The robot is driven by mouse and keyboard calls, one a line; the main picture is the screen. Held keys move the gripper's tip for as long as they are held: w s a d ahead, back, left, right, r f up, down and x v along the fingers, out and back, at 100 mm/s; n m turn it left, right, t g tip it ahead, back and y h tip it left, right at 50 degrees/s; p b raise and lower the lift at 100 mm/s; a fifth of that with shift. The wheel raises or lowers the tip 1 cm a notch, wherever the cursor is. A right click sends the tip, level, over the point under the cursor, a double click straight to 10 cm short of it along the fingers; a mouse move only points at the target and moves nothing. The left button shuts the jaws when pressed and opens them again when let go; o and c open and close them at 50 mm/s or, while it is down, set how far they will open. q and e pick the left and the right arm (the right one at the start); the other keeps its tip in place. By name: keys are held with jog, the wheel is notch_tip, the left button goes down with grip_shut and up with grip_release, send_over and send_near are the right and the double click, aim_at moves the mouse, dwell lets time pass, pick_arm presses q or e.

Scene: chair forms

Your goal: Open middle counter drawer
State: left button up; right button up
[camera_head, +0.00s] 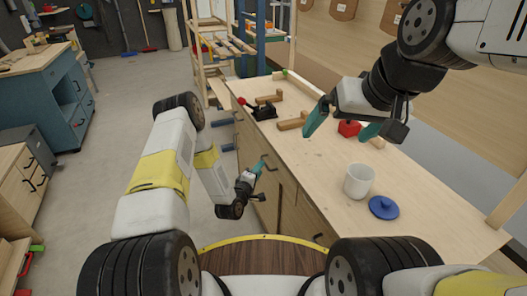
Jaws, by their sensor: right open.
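The wooden counter (335,180) runs along the right, its drawer fronts facing left. The middle drawer front (287,184) appears closed, with a dark handle (268,161) near its far upper edge. My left gripper (257,169) is low beside the counter front, its teal fingertips close to this handle. Whether they touch or grip it is too small to tell. My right gripper (343,124) is open above the counter top, one teal finger on each side, and holds nothing.
On the counter are a white cup (358,181), a blue lid (383,207), a red block (349,128), wooden pieces (292,121) and a black tool (264,112). A blue workbench (50,95) stands at the left. The floor (110,110) between is clear.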

pick_arm(q)
jog(key=x, duration=0.6)
grip_shut()
dwell(1.3)
